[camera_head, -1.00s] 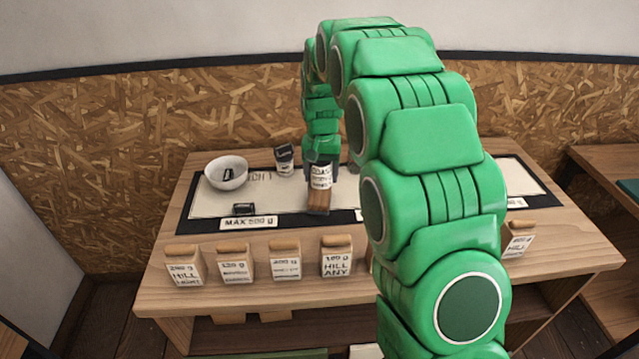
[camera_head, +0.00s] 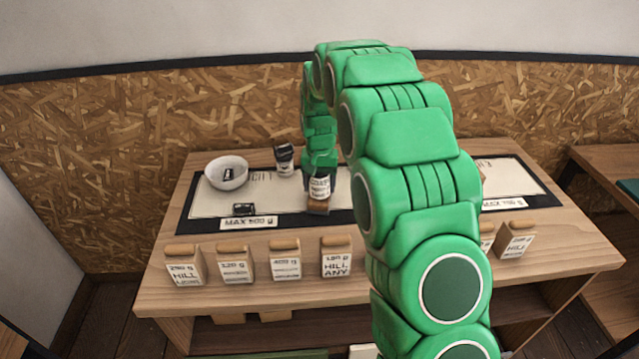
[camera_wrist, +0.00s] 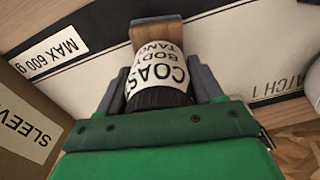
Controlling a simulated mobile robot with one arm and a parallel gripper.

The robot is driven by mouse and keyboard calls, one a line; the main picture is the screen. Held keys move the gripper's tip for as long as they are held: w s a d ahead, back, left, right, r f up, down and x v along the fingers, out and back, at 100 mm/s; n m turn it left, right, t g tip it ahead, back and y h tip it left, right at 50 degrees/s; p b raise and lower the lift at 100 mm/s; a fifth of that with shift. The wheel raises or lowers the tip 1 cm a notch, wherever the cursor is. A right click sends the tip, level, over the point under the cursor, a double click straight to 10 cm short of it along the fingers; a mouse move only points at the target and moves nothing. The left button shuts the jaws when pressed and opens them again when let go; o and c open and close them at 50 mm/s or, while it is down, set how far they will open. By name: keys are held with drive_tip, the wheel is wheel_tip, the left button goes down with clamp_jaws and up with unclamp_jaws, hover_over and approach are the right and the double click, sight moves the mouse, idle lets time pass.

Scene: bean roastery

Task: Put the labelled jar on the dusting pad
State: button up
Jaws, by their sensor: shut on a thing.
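The labelled jar (camera_head: 319,187) has a dark lid and a white label reading "COAST BODY TANG…" in the wrist view (camera_wrist: 158,75). My gripper (camera_head: 320,178) is shut on it, with grey fingers on both sides of the jar in the wrist view (camera_wrist: 160,90). A small brown block-like piece (camera_head: 318,207), which may be the dusting pad, shows just below the jar and beyond its label in the wrist view (camera_wrist: 157,33). The jar overlaps this piece in view; I cannot tell whether they touch.
A white bowl (camera_head: 227,183), a dark jar (camera_head: 284,160) and a small black item (camera_head: 244,209) stand left on the black-edged mat (camera_head: 205,205). Several wooden-lidded boxes (camera_head: 286,262) line the table's front. A "SLEEV…" box (camera_wrist: 22,130) shows in the wrist view. My arm hides the table's middle right.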

drive_tip(key=o, duration=1.2)
drive_tip(key=shift+f, duration=0.15)
wheel_tip(320, 180, up, 12)
drive_tip(key=shift+r, duration=0.15)
drive_tip(key=shift+s+d+r, duration=0.1)
drive_tip(key=shift+s+r, duration=0.1)
drive_tip(key=shift+s, duration=0.1)
drive_tip(key=shift+n+g, duration=0.9)
drive_tip(key=s+d+r, duration=0.1)
drive_tip(key=s+d, duration=0.1)
drive_tip(key=s, duration=1.4)
drive_tip(key=s+d+r, duration=0.1)
drive_tip(key=s+d, duration=0.2)
drive_tip(key=s, duration=1.3)
drive_tip(key=s+d+r, duration=0.1)
drive_tip(key=s+d, duration=0.2)
drive_tip(key=s, duration=1.2)
drive_tip(key=shift+s, duration=0.4)
